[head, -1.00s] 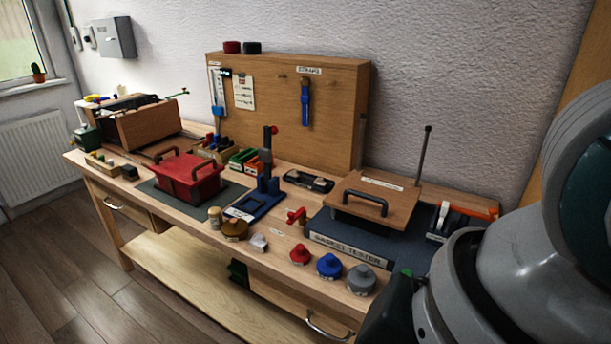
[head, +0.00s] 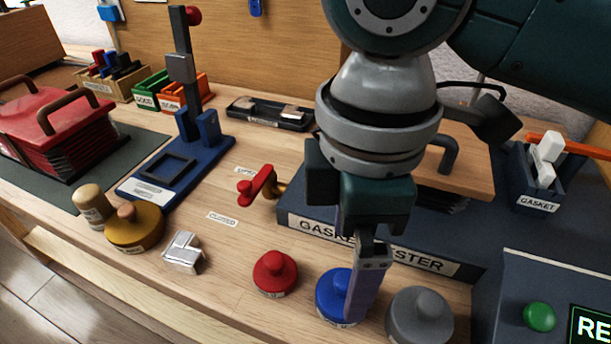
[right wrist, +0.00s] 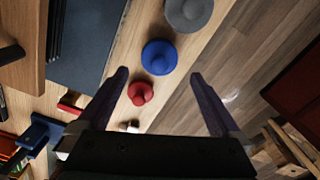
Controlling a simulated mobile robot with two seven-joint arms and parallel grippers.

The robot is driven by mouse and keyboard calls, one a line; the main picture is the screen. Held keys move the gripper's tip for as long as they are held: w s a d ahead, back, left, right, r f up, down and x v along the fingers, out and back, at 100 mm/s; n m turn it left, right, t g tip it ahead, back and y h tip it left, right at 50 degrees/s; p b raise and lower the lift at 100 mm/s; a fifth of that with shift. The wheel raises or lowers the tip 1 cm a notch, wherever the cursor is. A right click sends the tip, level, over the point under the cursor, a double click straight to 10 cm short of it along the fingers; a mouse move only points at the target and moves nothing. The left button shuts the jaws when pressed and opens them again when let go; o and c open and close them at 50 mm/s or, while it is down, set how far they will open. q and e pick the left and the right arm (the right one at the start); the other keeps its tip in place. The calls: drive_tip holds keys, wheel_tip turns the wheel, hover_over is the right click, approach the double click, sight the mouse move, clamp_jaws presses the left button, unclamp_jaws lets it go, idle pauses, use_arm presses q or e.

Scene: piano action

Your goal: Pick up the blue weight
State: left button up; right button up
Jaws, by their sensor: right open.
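The blue weight (head: 329,287), a round disc with a knob, stands upright on the bench between the red weight (head: 275,274) and the grey weight (head: 420,316). My right gripper (head: 362,302) points down at it, and one finger covers its right side in the head view. In the right wrist view the blue weight (right wrist: 159,57) lies ahead of the open, empty fingers (right wrist: 158,78), roughly centred between them. I cannot tell how high the fingertips are above the bench. My left gripper is in neither view.
The gasket tester (head: 390,250) stands just behind the weights, with a red-handled valve (head: 258,186) at its left. A metal block (head: 183,252) and a brass weight (head: 135,230) are further left. A green button (head: 539,317) is at right. The wood between the valve and the red weight is clear.

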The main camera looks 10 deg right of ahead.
sight(346, 278)
wheel_tip(346, 278, down, 6)
drive_tip(key=shift+d+r+b, duration=0.1)
drive_tip(key=shift+r+b, duration=0.05)
drive_tip(key=shift+b, duration=0.5)
clamp_jaws()
idle(0.4)
